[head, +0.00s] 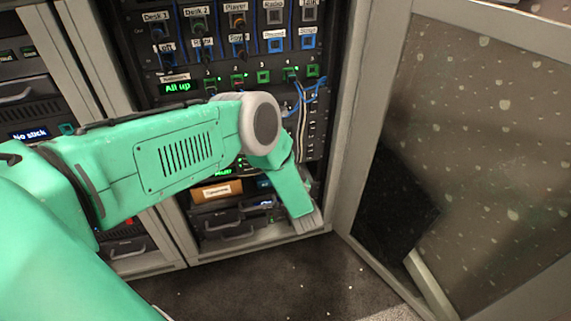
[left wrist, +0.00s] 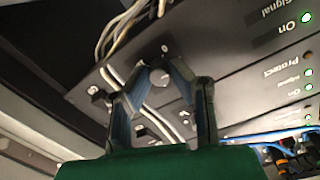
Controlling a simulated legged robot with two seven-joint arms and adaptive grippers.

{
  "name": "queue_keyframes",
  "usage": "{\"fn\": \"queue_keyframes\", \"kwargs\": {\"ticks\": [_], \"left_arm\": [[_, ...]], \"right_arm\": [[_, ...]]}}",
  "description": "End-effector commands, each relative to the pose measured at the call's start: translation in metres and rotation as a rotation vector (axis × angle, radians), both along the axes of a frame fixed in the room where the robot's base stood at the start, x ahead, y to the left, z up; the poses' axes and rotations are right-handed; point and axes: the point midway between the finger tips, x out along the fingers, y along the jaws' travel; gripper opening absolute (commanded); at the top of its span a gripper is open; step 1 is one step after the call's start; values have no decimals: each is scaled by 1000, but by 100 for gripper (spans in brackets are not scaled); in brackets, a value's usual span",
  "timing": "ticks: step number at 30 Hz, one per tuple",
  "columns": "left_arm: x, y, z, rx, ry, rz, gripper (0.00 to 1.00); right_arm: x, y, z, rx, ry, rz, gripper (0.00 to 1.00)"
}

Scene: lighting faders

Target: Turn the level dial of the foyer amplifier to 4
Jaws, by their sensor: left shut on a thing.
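The dial sits on a black amplifier panel (left wrist: 225,85) with "Signal", "Protect" and "On" labels beside lit lamps. No foyer label or dial scale can be read, so I cannot tell the dial's setting. My right gripper is in neither view.
In the left wrist view, pale cables (left wrist: 120,35) run close to the fingers, and blue cables (left wrist: 270,138) cross below. In the head view a speckled open door (head: 475,130) stands on the right. Drawers (head: 232,230) sit under the arm, and dark floor (head: 270,280) is clear in front.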

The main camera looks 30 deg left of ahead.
Motion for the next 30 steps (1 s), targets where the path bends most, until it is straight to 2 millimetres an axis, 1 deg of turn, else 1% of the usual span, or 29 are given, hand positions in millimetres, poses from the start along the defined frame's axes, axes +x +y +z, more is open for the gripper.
{"fn": "queue_keyframes", "kwargs": {"ticks": [1, 18, 30], "left_arm": [[0, -3, -2, 27, 37, -4, 0], [1, -4, -3, 373, 445, -8, 0], [2, -5, -3, 552, 656, -10, 0]], "right_arm": [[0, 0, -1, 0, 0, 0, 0], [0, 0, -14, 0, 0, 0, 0], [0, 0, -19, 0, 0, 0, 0]]}}
